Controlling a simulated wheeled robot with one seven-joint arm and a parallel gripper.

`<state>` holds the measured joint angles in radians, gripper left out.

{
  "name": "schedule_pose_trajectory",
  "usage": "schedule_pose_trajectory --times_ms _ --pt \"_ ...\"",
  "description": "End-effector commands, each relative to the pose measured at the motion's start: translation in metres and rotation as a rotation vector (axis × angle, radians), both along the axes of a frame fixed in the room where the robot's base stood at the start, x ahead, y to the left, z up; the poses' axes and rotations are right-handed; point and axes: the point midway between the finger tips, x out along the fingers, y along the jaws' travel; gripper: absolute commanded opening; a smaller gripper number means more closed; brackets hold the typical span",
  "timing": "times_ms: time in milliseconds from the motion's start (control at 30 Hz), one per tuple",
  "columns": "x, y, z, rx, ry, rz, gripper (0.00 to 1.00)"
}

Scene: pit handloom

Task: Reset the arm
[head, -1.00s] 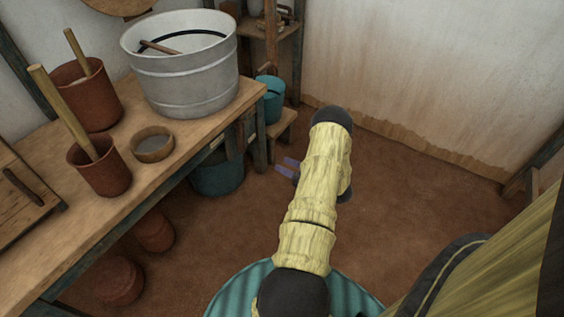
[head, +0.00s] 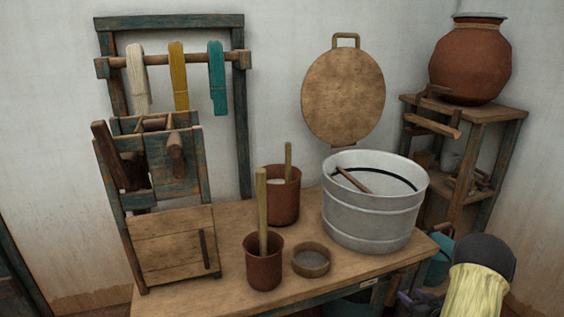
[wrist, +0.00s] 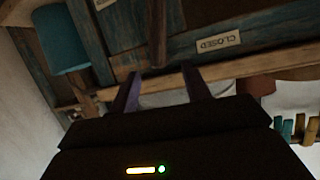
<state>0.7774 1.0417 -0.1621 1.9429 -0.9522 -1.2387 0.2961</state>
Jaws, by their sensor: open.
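My arm, in a pale yellow sleeve, shows at the lower right of the head view, bent beside the front right end of the wooden table (head: 215,297). My gripper (wrist: 166,84) is open and empty in the wrist view, its two dark purple fingers apart. In the head view the gripper is mostly cut off by the bottom edge.
The table bears a metal tub (head: 372,225), two brown pots with sticks (head: 264,272) (head: 284,205), a small bowl (head: 311,262) and a wooden frame device (head: 160,165). A shelf (head: 490,115) with a big clay jar (head: 470,60) stands at right. A teal bucket (wrist: 62,40) is near my gripper.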

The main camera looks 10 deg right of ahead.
Motion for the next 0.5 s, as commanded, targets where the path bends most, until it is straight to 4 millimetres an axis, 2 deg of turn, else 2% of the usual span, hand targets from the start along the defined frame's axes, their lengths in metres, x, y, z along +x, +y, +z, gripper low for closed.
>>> schedule_pose_trajectory --times_ms 33,233,367,500 --pt "0.012 0.011 0.022 -0.028 0.033 -0.01 0.48" --pt "0.033 0.058 0.076 -0.106 0.199 -0.074 0.48" --pt "0.031 0.097 0.109 -0.131 0.31 -0.102 0.48" --pt "0.014 0.144 0.142 -0.141 0.434 -0.118 0.48"
